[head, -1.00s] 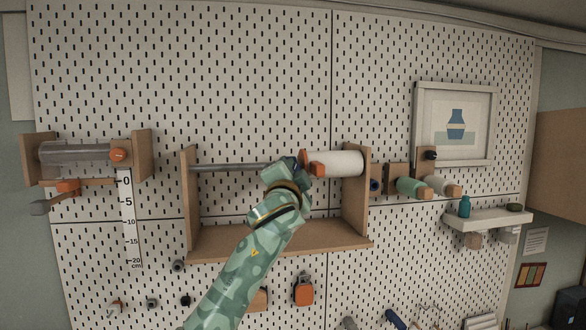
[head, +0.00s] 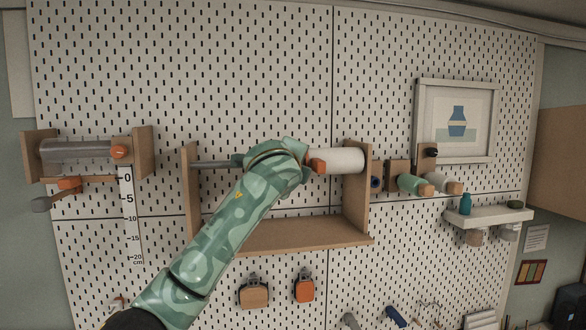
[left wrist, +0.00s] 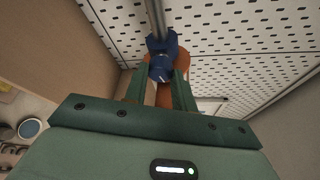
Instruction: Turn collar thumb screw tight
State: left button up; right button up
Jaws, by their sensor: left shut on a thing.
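A grey rod (head: 212,164) runs across a wooden bracket, with a white roll (head: 342,160) and an orange end piece (head: 318,167) at its right. My left gripper (left wrist: 161,72) is at the rod, beside the orange end piece; in the head view my arm hides the fingers and collar. The left wrist view shows a blue collar (left wrist: 166,44) around the rod (left wrist: 156,18). The blue thumb screw (left wrist: 160,72) stands out from the collar toward my palm, between my two fingers, which are shut on it. The orange piece is behind it. My right gripper is not in view.
The wooden bracket (head: 300,235) has a side panel (head: 358,205) close right of the roll and a shelf below. A clear tube (head: 80,152) on another holder is at the far left. Pegboard above the rod is bare.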

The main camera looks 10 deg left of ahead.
pick_arm(q)
jog(key=m+g+y, duration=0.1)
jog(key=m+g, duration=0.1)
jog(key=m, duration=0.1)
jog(key=shift+d+m, duration=0.15)
jog(key=shift+m, duration=0.25)
dwell(0.4)
jog(key=o, duration=1)
jog(key=shift+r, duration=0.1)
jog(key=b+v, duration=0.7)
jog(key=v, duration=0.9)
jog(key=shift+s+d, duration=0.1)
jog(key=shift+d, duration=0.1)
